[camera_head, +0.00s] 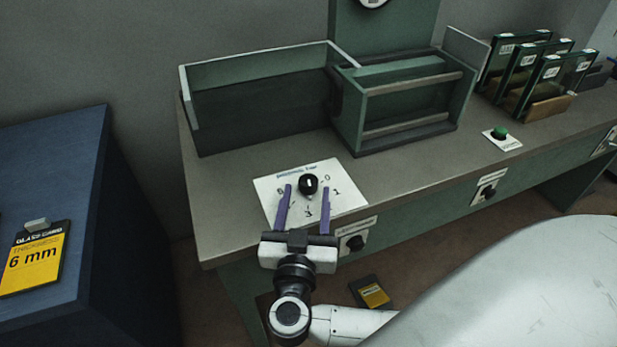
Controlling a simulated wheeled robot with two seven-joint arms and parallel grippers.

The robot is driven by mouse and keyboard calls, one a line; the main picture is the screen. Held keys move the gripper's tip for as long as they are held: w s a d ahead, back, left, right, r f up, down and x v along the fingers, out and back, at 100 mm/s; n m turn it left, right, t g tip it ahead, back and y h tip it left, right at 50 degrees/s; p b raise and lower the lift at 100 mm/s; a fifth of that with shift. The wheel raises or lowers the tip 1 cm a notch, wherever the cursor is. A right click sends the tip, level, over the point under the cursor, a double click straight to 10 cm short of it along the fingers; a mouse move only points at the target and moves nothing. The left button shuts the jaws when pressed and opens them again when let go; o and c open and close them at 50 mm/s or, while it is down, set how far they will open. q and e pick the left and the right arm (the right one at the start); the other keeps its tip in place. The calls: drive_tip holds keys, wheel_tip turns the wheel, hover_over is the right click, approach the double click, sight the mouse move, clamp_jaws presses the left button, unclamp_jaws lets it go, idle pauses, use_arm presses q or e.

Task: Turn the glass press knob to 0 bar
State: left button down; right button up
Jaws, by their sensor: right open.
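The press knob (308,185) is a small black round knob with a light pointer mark. It stands on a white dial plate (346,203) with printed numbers, near the bench's front edge. The 0 is at the plate's upper right, and 1 and 3 are lower down. The exact pointer direction is too small to tell. My right gripper (304,196) is open, with purple fingers spread on the left and right. The fingers reach over the dial plate and their tips are close to the knob. I cannot tell whether they touch it. My left gripper is not in view.
The glass press frame (408,118) and an open bin (262,62) stand behind the dial. A green button (500,133) and glass panels in racks (524,66) are at the right. More knobs (355,242) sit on the bench front. A blue cabinet (50,190) stands at the left.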

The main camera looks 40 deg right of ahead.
sight(307, 187)
drive_tip(key=x, duration=0.5)
drive_tip(key=shift+w+d, duration=0.2)
drive_tip(key=shift+w, duration=0.05)
